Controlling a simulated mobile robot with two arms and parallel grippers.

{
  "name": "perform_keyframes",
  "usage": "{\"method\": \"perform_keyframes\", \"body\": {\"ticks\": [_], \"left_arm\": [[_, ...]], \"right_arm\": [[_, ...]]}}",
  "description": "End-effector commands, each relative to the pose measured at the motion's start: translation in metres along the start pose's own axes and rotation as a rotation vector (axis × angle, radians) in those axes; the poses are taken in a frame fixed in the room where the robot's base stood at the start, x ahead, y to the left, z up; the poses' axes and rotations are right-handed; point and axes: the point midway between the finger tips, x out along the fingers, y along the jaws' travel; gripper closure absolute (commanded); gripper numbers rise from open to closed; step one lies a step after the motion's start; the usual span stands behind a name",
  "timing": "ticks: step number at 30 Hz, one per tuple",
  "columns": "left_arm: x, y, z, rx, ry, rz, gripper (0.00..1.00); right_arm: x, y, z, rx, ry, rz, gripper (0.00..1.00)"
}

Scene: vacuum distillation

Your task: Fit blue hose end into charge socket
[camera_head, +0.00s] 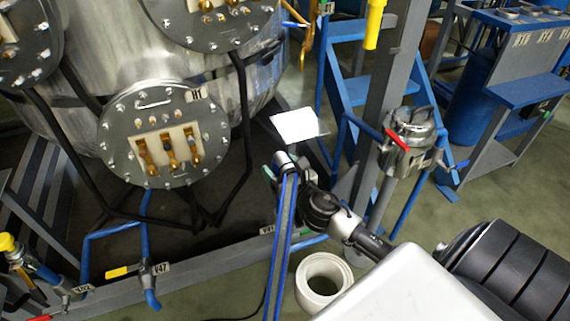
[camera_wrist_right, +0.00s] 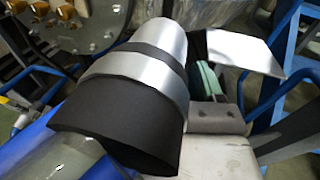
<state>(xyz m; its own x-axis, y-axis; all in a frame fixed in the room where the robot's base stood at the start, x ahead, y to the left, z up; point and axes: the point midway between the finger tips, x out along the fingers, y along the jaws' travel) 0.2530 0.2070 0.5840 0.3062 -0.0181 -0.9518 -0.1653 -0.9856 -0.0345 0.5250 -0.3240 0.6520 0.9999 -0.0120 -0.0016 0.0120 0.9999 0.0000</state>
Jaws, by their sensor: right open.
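The blue hose (camera_head: 287,235) rises from the floor to a silver hose end (camera_head: 284,160) in front of the big metal vessel. In the right wrist view, the silver and black hose end (camera_wrist_right: 165,50) fills the middle, tilted, with the blue hose (camera_wrist_right: 60,145) at lower left. My right gripper (camera_head: 273,172) is at the hose end, its jaws open. A finger with a teal pad shows close beside the hose end in the wrist view; whether they touch is unclear. I cannot single out the charge socket. My left gripper is not in view.
The metal vessel (camera_head: 105,50) has a round flange (camera_head: 163,135) with brass fittings. A white plate (camera_head: 298,125) is just behind the hose end. A small metal pot (camera_head: 412,128) with a red handle, blue steps (camera_head: 362,90) and a white ring-shaped container (camera_head: 323,283) stand nearby.

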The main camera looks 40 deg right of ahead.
Motion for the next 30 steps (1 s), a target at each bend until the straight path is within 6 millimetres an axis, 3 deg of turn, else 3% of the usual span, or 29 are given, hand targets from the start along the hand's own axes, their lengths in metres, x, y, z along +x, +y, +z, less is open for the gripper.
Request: {"method": "perform_keyframes", "body": {"ticks": [5, 18, 30], "left_arm": [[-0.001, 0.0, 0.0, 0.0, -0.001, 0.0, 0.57], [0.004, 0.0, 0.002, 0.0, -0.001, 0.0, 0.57], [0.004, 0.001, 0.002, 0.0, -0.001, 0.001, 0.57]], "right_arm": [[-0.02, 0.001, -0.002, 0.001, 0.005, 0.001, 0.33], [-0.096, 0.0, -0.002, 0.003, 0.002, -0.001, 0.33], [-0.108, 0.0, 0.0, 0.0, 0.0, 0.001, 0.33]]}}
